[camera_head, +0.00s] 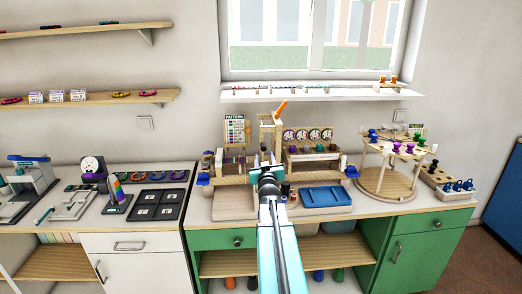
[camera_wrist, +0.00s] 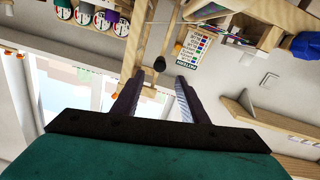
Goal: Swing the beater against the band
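My gripper (camera_head: 266,160) is at the wooden loom frame (camera_head: 268,128) in the middle of the green workbench. In the wrist view, its two dark fingers (camera_wrist: 158,80) are apart, with a dark rounded knob (camera_wrist: 159,64) showing between or just beyond their tips. The knob looks like the handle of the beater, but I cannot be sure. I cannot tell whether a finger touches it. The wooden bars of the frame (camera_wrist: 150,45) run behind it. An orange piece (camera_head: 281,106) sticks up at the frame's top. The band is too small to make out, and my arm hides the frame's lower part.
A pattern card (camera_head: 235,130) stands left of the frame; it also shows in the wrist view (camera_wrist: 195,47). A rack with round dials (camera_head: 308,134) stands to the right. A blue tray (camera_head: 326,196) and a round peg stand (camera_head: 385,190) are farther right.

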